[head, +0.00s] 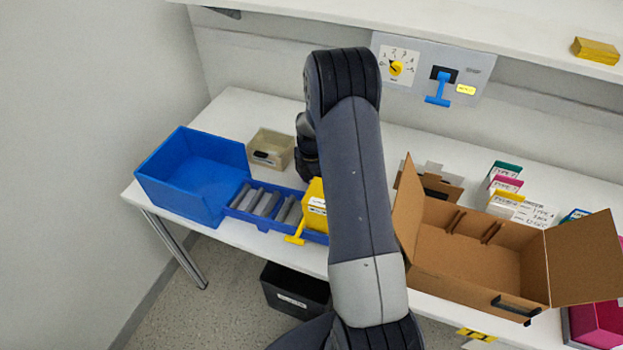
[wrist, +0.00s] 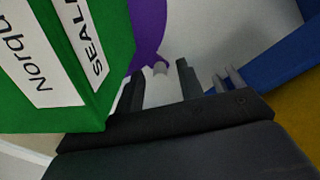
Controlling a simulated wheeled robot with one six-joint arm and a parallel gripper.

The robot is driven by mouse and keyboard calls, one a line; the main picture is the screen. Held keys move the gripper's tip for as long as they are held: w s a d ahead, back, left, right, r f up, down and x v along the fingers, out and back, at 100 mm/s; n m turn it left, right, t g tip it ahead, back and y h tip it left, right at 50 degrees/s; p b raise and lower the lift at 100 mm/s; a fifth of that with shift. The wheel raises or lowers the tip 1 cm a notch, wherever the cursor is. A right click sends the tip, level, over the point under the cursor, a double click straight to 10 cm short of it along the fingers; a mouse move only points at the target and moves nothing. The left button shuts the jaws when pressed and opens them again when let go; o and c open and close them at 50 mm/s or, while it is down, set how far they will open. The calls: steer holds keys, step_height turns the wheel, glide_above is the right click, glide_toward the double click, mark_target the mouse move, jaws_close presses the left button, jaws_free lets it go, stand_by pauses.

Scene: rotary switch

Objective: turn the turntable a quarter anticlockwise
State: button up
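I cannot make out a whole turntable in either view; my arm covers the middle of the table in the head view. A green box (wrist: 105,60) with white labels stands close at the left of the fingers. In the head view my fingers are hidden behind my arm.
A blue bin (head: 195,185) and a clear tub (head: 270,148) stand left of my arm, with a yellow box (head: 315,205) nearer. An open cardboard box (head: 470,265) fills the right. A switch panel (head: 432,68) with a yellow dial and blue lever is on the wall.

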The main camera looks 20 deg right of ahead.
steer(key=shift+c, duration=0.5)
jaws_close()
